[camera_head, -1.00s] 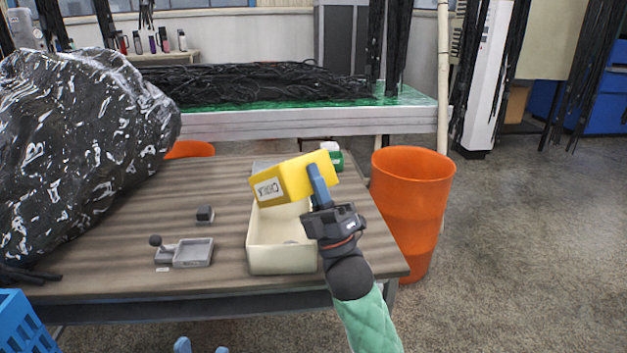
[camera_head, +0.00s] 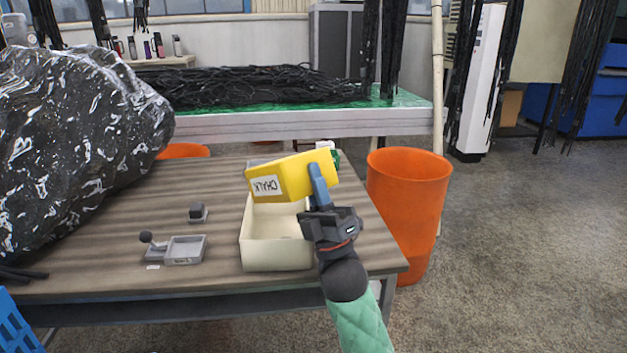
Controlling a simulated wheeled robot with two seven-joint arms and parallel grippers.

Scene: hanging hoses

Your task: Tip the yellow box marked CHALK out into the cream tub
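The yellow box marked CHALK (camera_head: 300,178) is held above the cream tub (camera_head: 275,256), tilted, its label facing me with the lettering upside down. My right gripper (camera_head: 319,180) is shut on the box, with a blue finger across its near side toward the right end. The cream tub stands on the striped table below the box. Its near wall and part of its inside show, and the box hides part of its back. I cannot tell whether anything is falling from the box. My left gripper is out of view.
The table (camera_head: 110,240) holds a grey tray with a ball-topped part (camera_head: 184,249) and a small dark block (camera_head: 198,212). A large black speckled bundle (camera_head: 75,140) fills the left. An orange bin (camera_head: 408,215) stands right of the table. A green-lidded item is partly hidden behind the box.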

